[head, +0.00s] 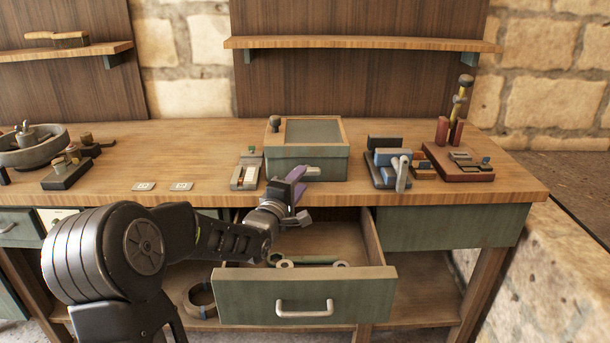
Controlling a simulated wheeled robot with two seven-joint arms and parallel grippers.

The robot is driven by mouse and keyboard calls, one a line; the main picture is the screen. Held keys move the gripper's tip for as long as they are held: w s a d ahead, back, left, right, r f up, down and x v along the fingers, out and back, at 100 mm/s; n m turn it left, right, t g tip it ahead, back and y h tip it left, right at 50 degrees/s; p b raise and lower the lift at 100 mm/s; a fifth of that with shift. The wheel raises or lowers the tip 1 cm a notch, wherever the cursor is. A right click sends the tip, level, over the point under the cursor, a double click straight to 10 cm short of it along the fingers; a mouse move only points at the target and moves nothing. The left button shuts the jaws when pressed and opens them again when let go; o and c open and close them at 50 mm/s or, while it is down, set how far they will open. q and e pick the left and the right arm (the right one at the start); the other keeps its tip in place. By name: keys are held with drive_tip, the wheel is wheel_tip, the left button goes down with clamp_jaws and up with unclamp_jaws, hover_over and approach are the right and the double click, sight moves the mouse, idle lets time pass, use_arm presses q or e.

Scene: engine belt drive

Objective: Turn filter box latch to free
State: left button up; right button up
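The filter box (306,164) is a green box with a wooden-framed top and a grey panel, standing at the middle of the workbench. A dark knob (275,123) stands at the left rear corner of its top and looks like the latch; its exact setting is too small to tell. My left gripper (308,195) is in front of the box, above the open drawer at the bench's front edge. Its two fingers are spread apart with nothing between them. It is clear of the knob. My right gripper is not in view.
The open drawer (305,299) juts out below my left arm with a wrench (312,263) inside. A small block device (246,172) stands left of the box. A blue-grey clamp device (390,165) and a red-brown stand (459,165) are on the right. Bench left of centre is mostly clear.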

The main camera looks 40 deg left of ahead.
sight(305, 175)
use_arm(q)
drive_tip(key=x, duration=0.4)
drive_tip(key=shift+w, duration=0.1)
drive_tip(key=shift+c, duration=0.6)
clamp_jaws()
